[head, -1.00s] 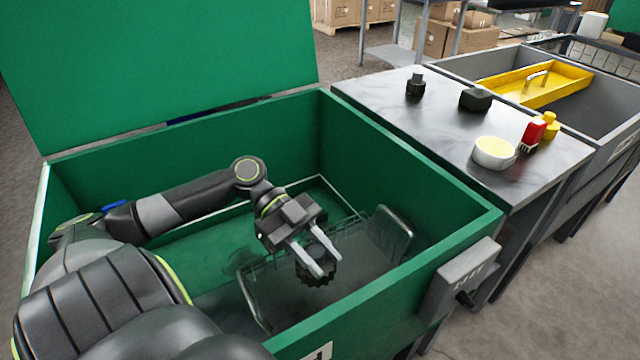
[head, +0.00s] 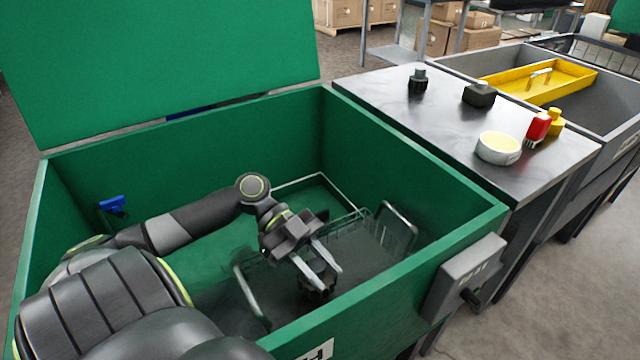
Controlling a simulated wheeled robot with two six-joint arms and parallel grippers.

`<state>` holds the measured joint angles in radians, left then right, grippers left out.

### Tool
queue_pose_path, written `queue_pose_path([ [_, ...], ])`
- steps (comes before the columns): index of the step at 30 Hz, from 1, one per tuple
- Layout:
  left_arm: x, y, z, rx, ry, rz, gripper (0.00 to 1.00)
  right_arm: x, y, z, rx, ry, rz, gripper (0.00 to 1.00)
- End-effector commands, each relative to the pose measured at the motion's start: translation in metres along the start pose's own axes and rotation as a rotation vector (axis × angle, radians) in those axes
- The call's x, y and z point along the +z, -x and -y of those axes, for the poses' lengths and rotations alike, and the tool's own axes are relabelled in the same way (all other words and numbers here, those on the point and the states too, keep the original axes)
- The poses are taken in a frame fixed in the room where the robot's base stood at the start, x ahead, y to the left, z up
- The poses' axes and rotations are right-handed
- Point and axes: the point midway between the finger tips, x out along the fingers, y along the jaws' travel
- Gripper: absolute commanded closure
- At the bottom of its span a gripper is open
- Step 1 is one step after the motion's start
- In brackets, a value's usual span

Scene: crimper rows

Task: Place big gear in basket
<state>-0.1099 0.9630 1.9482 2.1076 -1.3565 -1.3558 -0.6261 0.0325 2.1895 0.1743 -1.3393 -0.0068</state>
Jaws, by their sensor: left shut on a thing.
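My left gripper (head: 326,270) reaches down into the green bin and is shut on a dark toothed gear (head: 316,286), the big gear. The fingers cover part of the gear. The wire basket (head: 352,226) lies in the bin, with one grey handle (head: 398,228) at its right end and another (head: 250,292) at its left. The gear is over the basket, between the two handles. I cannot tell whether it touches the basket floor. My right gripper is not in view.
The green bin (head: 420,172) has high walls around the arm, and its lid (head: 160,60) stands open behind. A blue object (head: 112,203) is at the bin's left wall.

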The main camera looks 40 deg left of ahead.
Motion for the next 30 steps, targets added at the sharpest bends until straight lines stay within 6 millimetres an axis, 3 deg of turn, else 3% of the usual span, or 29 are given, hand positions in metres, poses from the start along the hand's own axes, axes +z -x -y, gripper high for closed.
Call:
queue_pose_path([
  [6, 0.003, -0.001, 0.000, 0.000, -0.001, -0.002, 1.00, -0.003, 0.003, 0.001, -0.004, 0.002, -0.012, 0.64],
  [7, 0.004, -0.001, 0.000, 0.000, 0.000, 0.000, 0.68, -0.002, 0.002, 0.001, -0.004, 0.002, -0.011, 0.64],
  [12, 0.003, -0.001, 0.000, 0.000, 0.001, 0.000, 0.48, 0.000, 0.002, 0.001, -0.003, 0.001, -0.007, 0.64],
  [20, 0.003, -0.001, 0.000, 0.000, 0.001, 0.000, 0.48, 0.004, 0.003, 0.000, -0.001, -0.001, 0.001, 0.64],
  [25, -0.011, 0.005, 0.000, 0.001, 0.000, 0.002, 0.48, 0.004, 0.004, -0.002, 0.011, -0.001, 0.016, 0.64],
  [30, -0.009, 0.035, 0.000, -0.001, 0.006, 0.007, 0.48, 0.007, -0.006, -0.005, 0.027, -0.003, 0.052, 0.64],
])
